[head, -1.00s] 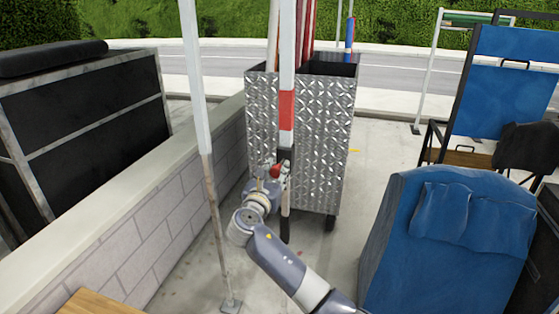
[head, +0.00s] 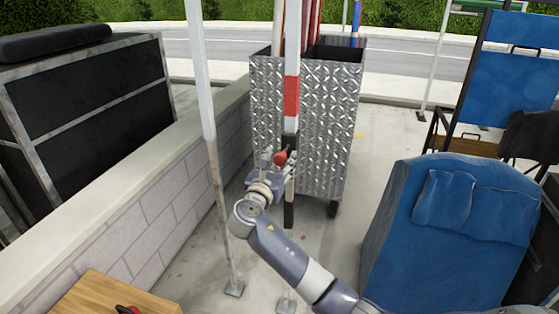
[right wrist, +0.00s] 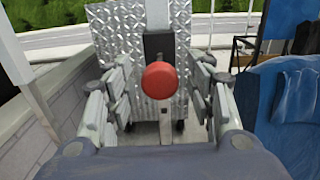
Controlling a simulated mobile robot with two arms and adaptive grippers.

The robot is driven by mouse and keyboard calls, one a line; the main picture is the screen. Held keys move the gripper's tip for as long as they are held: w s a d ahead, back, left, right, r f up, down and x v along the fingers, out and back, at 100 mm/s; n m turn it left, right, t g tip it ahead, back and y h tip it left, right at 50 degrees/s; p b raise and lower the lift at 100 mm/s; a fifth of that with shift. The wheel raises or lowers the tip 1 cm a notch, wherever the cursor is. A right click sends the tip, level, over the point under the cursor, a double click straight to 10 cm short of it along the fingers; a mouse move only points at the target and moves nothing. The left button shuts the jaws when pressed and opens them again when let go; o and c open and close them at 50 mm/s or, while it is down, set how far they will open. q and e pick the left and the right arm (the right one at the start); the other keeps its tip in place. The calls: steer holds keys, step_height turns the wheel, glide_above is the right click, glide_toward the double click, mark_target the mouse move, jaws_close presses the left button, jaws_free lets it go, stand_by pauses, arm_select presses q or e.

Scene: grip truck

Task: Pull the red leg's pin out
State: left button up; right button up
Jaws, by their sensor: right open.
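The red leg (head: 291,95) is an upright white pole with a red band and a black section below it, standing in front of a metal cart. Its pin shows as a round red knob (head: 280,158) at the black section. In the right wrist view the red knob (right wrist: 163,80) is centred between the spread fingers of my right gripper (right wrist: 161,92), with a gap on both sides. The gripper is open. In the head view my right gripper (head: 277,168) is at the knob and partly covers the leg. The pin's shaft is hidden behind the knob. My left gripper is not in view.
A diamond-plate metal cart (head: 335,130) stands close behind the leg. Another white leg (head: 204,90) stands to the left, by a low block wall (head: 165,218). A blue chair (head: 425,240) is at right. A wooden top (head: 90,295) with a red object is at bottom left.

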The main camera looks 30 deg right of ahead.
steer(key=v, duration=1.1)
steer(key=shift+s+a, duration=0.25)
